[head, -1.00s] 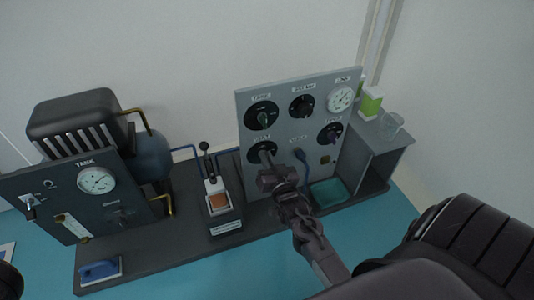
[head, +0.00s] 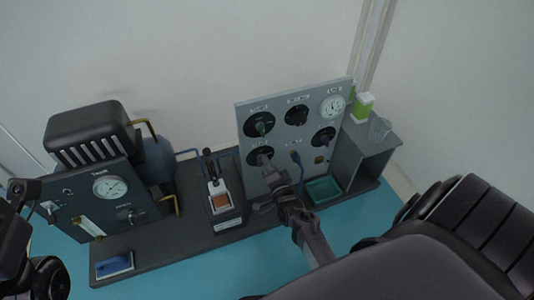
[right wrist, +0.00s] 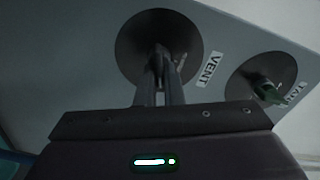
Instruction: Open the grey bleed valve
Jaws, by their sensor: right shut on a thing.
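The grey valve knob (right wrist: 158,52) sits on a round dark dial labelled VENT in the right wrist view. In the head view this dial (head: 256,151) is at the lower left of the grey control panel (head: 283,128). My right gripper (right wrist: 160,72) is shut on the grey knob, its two fingers straight in front of the dial. In the head view my right gripper (head: 268,170) covers part of the knob, so its exact angle is hard to read. Dark parts of my left arm and gripper (head: 22,190) show at the left edge; its fingers are not clear.
Beside the held knob is a green knob (right wrist: 268,92) on its own dial. The panel also bears other dials and a gauge (head: 332,107). A teal tray (head: 323,189) lies right of my gripper.

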